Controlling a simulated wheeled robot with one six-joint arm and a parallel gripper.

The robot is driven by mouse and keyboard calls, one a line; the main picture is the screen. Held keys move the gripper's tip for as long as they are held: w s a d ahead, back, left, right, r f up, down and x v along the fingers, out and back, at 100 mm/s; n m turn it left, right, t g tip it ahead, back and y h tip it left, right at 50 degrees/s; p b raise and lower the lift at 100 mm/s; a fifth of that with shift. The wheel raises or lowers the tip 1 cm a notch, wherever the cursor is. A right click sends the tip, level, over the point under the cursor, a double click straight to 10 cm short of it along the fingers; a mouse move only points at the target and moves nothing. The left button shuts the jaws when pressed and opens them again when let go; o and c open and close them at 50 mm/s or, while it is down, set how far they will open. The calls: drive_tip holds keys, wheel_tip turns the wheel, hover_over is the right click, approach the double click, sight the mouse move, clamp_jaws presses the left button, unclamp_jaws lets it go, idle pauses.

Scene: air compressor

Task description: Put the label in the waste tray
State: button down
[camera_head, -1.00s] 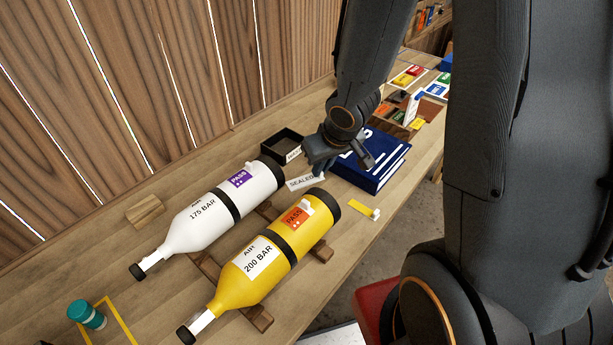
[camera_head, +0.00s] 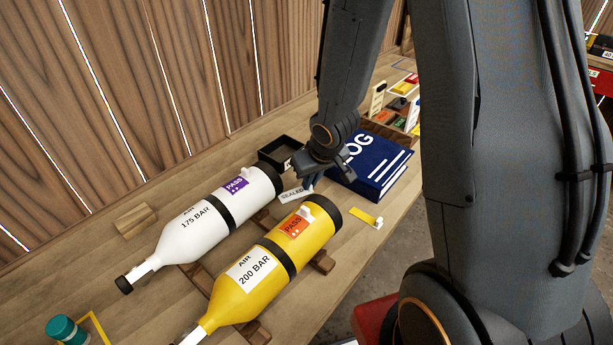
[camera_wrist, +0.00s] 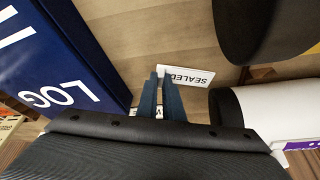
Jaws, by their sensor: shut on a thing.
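The white label reading SEALED (camera_head: 291,196) is between the blue log book and the cylinders' black ends. In the wrist view the label (camera_wrist: 193,77) sits at the tips of my gripper's fingers (camera_wrist: 163,82). My gripper (camera_head: 309,178) is shut on the label by one end; whether it touches the table is unclear. The small black open tray (camera_head: 262,153) stands against the back wall, just behind my gripper. It looks empty. Its front sign is mostly hidden by my gripper in the head view.
A white cylinder (camera_head: 190,226) and a yellow cylinder (camera_head: 240,297) lie on wooden cradles at the left. The thick blue log book (camera_head: 375,170) lies close to the right of my gripper. A yellow tag (camera_head: 362,217) lies near the front edge. A wood block (camera_head: 135,220) is at the back left.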

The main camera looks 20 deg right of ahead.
drive_tip(key=w, duration=0.1)
drive_tip(key=w+p, duration=0.1)
drive_tip(key=shift+w+a+r, duration=0.1)
drive_tip(key=shift+w+a, duration=0.2)
drive_tip(key=shift+w, duration=0.05)
drive_tip(key=shift+f+b, duration=0.4)
drive_tip(key=shift+f, duration=0.3)
drive_tip(key=shift+f, duration=0.1)
drive_tip(key=c, duration=1.9)
unclamp_jaws()
